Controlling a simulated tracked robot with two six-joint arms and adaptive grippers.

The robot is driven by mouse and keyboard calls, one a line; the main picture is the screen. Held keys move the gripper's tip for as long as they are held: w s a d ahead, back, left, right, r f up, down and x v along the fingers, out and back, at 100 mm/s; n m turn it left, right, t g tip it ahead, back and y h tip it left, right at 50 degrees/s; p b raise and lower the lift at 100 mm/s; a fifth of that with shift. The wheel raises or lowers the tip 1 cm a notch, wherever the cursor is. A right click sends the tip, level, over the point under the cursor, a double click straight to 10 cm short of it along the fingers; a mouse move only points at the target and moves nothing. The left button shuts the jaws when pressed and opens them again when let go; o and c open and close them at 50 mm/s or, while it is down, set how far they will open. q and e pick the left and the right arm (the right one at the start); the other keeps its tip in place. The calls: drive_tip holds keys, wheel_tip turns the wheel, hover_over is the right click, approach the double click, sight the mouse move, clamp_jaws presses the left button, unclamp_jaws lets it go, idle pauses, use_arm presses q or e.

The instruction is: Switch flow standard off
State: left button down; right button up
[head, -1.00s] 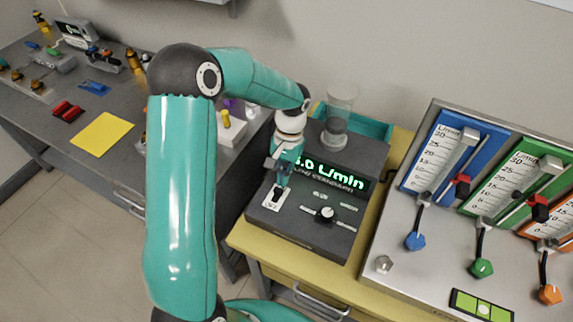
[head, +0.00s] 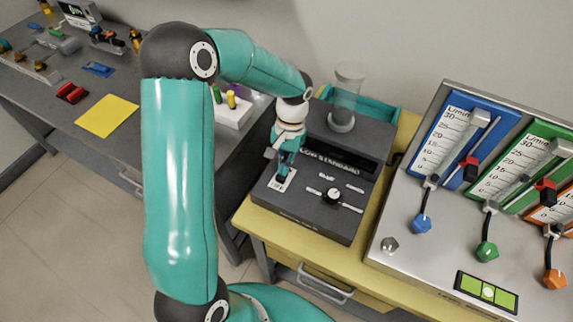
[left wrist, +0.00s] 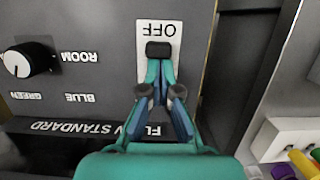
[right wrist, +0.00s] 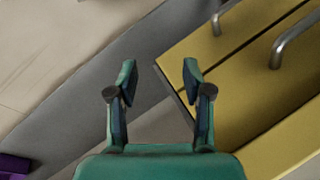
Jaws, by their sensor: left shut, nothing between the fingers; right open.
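The flow standard (head: 310,215) is a dark grey box on the yellow bench. Its display (head: 340,160) is dark, with no lit reading. The switch (left wrist: 159,50) is a black rocker on a white plate marked OFF, seen in the left wrist view. My left gripper (head: 283,176) is shut and empty, with its fingertips at the switch, seemingly touching it; in the left wrist view the fingertips (left wrist: 160,66) are right at the rocker's edge. My right gripper (right wrist: 157,75) is open and empty, beside yellow drawers; it does not show in the head view.
A knob (head: 333,195) sits on the flow standard's panel, and a clear cylinder (head: 347,95) stands behind. To the right is a metal panel (head: 400,215) with several coloured flow meters. Yellow drawers (right wrist: 285,110) with metal handles are near my right gripper.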

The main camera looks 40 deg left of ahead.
use_arm(q)
drive_tip(key=shift+s+r, duration=0.1)
drive_tip(key=shift+r, duration=0.25)
drive_tip(key=p+v, duration=0.7)
drive_tip(key=v, duration=0.2)
drive_tip(key=shift+w, duration=0.3)
drive_tip(key=shift+a, duration=0.1)
